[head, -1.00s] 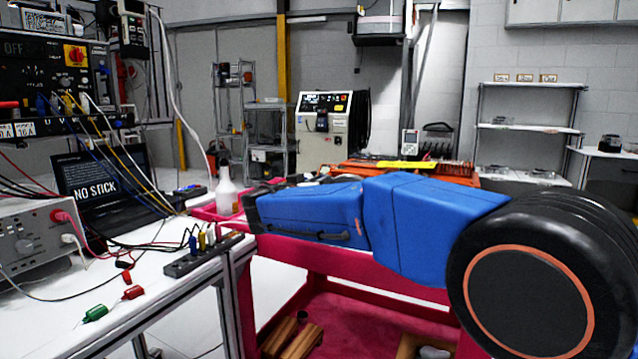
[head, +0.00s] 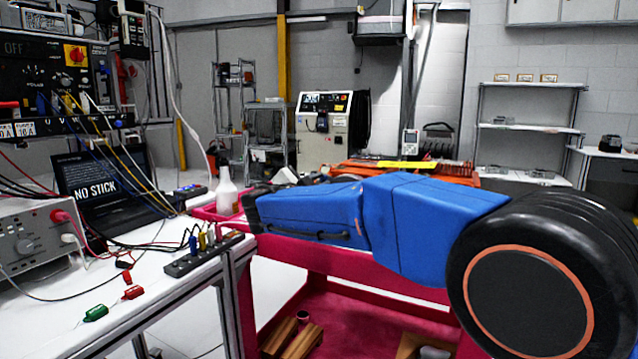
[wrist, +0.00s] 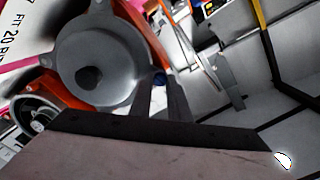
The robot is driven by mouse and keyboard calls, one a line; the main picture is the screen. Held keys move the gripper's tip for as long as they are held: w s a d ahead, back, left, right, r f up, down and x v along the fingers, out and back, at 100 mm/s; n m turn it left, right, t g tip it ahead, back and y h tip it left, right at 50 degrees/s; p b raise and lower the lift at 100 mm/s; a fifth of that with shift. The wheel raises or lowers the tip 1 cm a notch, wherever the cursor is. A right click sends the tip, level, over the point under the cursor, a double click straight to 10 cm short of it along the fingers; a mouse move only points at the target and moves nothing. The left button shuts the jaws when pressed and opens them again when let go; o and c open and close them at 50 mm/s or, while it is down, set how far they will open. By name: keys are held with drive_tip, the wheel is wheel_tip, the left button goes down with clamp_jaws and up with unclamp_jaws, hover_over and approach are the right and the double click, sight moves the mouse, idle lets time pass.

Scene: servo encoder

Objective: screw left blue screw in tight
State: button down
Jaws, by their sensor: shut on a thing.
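The screw is at the right edge of a round grey metal housing (wrist: 100,58) with a dark central shaft. The fingers hide the rest of the screw, so I cannot tell how deep it sits. In the head view my blue arm covers the gripper and the screw.
A red cart (head: 390,283) stands under my arm, with orange equipment (head: 440,168) behind it. A white bench (head: 130,310) with cables and a power strip (head: 205,257) is at the left. A spray bottle (head: 226,192) stands on the cart's left end.

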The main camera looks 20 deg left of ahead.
drive_tip(key=shift+f+m, duration=0.15)
drive_tip(key=shift+m, duration=1.15)
drive_tip(key=c, duration=1.6)
unclamp_jaws()
drive_tip(key=shift+c, duration=0.2)
drive_tip(key=shift+s, duration=0.1)
drive_tip(key=s+a, duration=0.1)
drive_tip(key=s, duration=1.6)
drive_tip(key=shift+s+a, duration=0.15)
